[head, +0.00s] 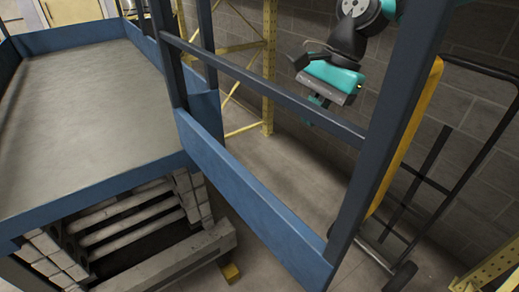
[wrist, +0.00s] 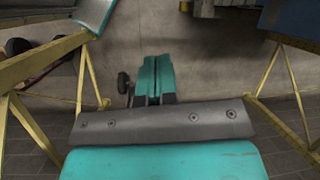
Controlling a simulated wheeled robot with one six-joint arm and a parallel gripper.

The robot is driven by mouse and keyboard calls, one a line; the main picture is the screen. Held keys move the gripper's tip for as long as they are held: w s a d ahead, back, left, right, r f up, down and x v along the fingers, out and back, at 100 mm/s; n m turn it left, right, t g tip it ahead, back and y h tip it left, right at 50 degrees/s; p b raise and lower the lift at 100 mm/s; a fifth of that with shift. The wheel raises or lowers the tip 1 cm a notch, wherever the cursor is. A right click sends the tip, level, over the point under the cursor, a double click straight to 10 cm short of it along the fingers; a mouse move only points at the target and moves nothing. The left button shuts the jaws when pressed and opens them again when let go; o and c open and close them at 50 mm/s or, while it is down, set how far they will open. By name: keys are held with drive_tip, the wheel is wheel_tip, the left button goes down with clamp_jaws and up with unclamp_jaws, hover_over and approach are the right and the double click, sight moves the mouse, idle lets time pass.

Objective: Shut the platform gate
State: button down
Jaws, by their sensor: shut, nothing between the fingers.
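The platform gate (head: 255,206) is a dark-framed panel with a top rail, uprights and a blue kick board. In the head view it stands open, jutting from the corner of the blue-edged platform (head: 75,90) toward the lower right. My gripper (head: 318,105) is teal and dark grey and appears on the far side of the gate frame, just above the rail in the picture. I cannot tell whether it touches the gate. In the wrist view the two teal fingers (wrist: 154,82) are together with nothing between them. The gate is not clearly identifiable there.
A black and yellow hand truck (head: 400,170) stands by the block wall right of the gate. Yellow rack frames (head: 268,70) stand behind, and also at both sides of the wrist view (wrist: 85,75). Bare concrete floor lies between gate and wall. Stacked grey material (head: 130,215) sits under the platform.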

drive_tip(key=s+a+f+m+g+p, duration=0.1)
drive_tip(key=s+a+f+m+p, duration=0.1)
drive_tip(key=s+a+f, duration=0.2)
drive_tip(key=shift+s+a+f+h, duration=0.15)
drive_tip(key=shift+a+f+h, duration=0.15)
drive_tip(key=shift+a+f, duration=1.95)
drive_tip(key=shift+a+r, duration=0.5)
drive_tip(key=shift+r, duration=0.1)
